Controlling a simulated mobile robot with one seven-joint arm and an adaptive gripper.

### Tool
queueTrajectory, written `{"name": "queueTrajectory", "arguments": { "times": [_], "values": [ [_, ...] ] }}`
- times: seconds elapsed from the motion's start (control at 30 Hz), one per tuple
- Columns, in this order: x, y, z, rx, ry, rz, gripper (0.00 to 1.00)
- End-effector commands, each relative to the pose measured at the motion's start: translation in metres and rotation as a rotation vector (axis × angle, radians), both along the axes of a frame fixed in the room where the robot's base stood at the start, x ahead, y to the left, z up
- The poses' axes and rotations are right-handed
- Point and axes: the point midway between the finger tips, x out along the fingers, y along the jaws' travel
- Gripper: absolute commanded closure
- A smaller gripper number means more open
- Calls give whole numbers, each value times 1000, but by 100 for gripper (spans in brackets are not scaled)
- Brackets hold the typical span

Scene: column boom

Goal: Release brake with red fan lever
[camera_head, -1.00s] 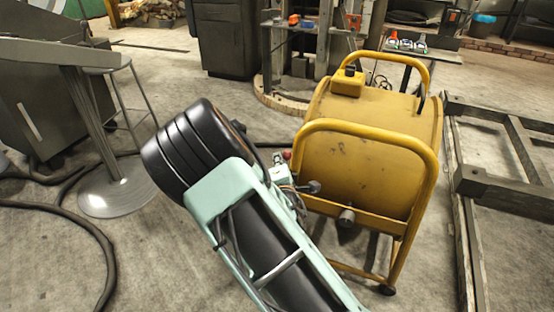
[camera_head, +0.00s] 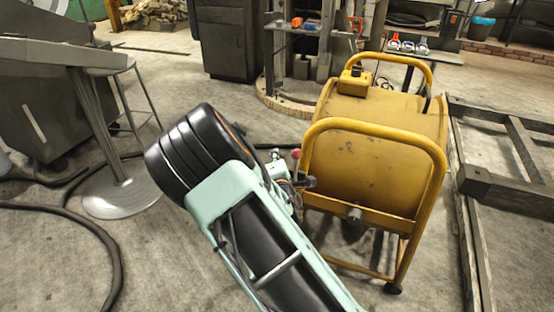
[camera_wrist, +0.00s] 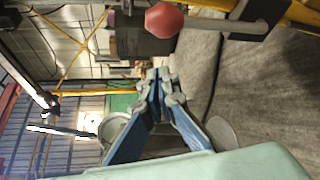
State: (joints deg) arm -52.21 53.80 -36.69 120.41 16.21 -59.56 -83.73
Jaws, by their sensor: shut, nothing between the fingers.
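The fan is a yellow drum-shaped machine (camera_head: 375,165) in a tubular yellow frame, standing on the floor right of my arm in the head view. Its lever ends in a red ball knob (camera_head: 296,153), just left of the frame. The wrist view shows the red knob (camera_wrist: 164,20) large at the top, on a grey rod (camera_wrist: 215,28) running right. My gripper (camera_wrist: 160,76) is shut and empty, below the knob in that picture, with a visible gap between them. In the head view my arm hides most of the gripper.
A dark metal frame (camera_head: 510,190) lies right of the fan. The concrete floor in front is mostly clear.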

Motion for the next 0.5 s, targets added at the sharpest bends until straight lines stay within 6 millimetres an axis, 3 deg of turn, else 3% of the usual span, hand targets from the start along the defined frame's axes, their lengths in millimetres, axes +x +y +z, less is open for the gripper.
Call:
{"name": "queueTrajectory", "arguments": {
  "times": [0.3, 0.5],
  "values": [
    [-70, -9, 1, -1, 5, 2, 100],
    [-94, -12, 0, -1, 3, 2, 100]
  ]
}}
